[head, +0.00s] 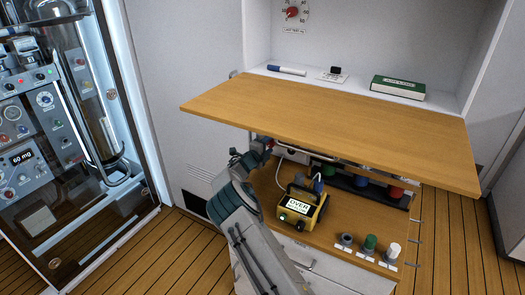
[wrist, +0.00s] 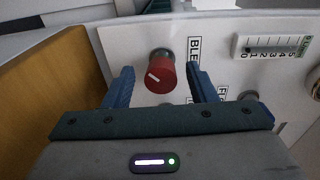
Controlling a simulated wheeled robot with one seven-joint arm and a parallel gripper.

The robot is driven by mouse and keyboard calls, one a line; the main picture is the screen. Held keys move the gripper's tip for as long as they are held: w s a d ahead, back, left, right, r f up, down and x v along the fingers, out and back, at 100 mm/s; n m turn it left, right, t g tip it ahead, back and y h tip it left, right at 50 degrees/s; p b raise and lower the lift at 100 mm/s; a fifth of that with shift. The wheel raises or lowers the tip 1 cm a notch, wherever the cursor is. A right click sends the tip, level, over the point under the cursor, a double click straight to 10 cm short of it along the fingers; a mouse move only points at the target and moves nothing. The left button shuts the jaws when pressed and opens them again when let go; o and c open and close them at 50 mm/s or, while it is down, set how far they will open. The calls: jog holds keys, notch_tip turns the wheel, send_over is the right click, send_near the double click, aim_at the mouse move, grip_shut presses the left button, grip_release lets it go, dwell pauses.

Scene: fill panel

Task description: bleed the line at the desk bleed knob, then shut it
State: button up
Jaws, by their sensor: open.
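The bleed knob (wrist: 161,76) is a red round knob with a white line on its face, on a white panel in the wrist view. The line lies tilted, up-left to down-right. Lettering beside it starts "BLE"; the rest is cut off. My gripper (wrist: 159,82) is open, with one blue finger at each side of the knob and visible gaps between; contact does not show. In the head view my gripper (head: 262,157) reaches under the wooden shelf at the desk's back left. A yellow meter (head: 302,209) on the desk reads "OVER".
The wooden shelf (head: 340,128) overhangs the desk (head: 325,238) closely above my arm. Green, blue and red items stand at the desk's back; several knobs sit at its front right. A numbered scale (wrist: 275,45) is right of the knob; a wooden side board (wrist: 50,85) is left.

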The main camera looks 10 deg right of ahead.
jog(key=b+v, duration=0.1)
jog(key=v, duration=1.2)
jog(key=shift+s+a, duration=0.2)
jog(key=shift+s, duration=0.1)
jog(key=shift+r, duration=0.1)
dwell(0.8)
